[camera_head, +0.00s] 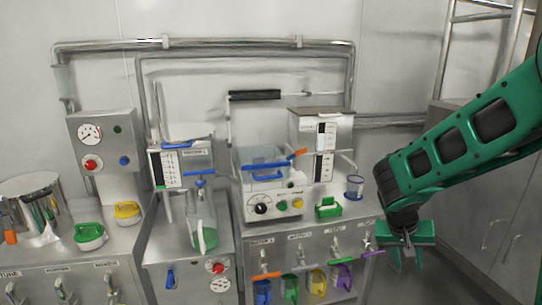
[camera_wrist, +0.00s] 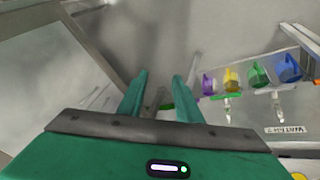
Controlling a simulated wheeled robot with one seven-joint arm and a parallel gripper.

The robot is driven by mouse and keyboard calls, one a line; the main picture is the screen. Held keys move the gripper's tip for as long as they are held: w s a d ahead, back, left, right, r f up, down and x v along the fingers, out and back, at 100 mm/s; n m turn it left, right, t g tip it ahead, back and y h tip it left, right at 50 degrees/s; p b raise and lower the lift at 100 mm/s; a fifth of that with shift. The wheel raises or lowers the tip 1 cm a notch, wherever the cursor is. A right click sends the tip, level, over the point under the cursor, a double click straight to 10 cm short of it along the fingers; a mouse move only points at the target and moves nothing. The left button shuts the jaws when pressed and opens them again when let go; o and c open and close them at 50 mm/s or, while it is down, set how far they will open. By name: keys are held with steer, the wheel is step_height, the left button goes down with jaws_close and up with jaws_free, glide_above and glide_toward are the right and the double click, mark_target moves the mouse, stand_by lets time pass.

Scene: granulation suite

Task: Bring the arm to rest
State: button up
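My gripper (camera_head: 408,256) hangs at the end of my green arm at the right of the head view, pointing down, to the right of the bench front. In the wrist view the two green fingers of my gripper (camera_wrist: 160,88) stand apart with an empty gap between them. Nothing is held. The fingers touch no object that I can make out.
A steel bench front (camera_head: 256,250) carries several coloured cups, with the purple cup (camera_head: 344,276) nearest my gripper. They also show in the wrist view, the yellow cup (camera_wrist: 231,79) among them. A grey cabinet (camera_head: 503,215) stands right. A blue-rimmed beaker (camera_head: 354,189) stands on the bench.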

steer(key=s+d+r+y, duration=0.1)
steer(key=s+r, duration=0.1)
steer(key=s, duration=0.7)
steer(key=s+d+r+m+g+y, duration=0.1)
steer(key=s+d+r+y, duration=0.1)
steer(key=s, duration=0.6)
steer(key=s+d+r+g+y, duration=0.1)
steer(key=s+r+y, duration=0.1)
steer(key=s, duration=0.7)
steer(key=shift+s+d+r+m, duration=0.15)
steer(key=shift+s+r+m, duration=0.2)
steer(key=shift+r, duration=0.4)
steer(key=shift+w+f, duration=0.25)
steer(key=shift+w, duration=0.4)
stand_by(2.4)
steer(key=shift+o, duration=0.4)
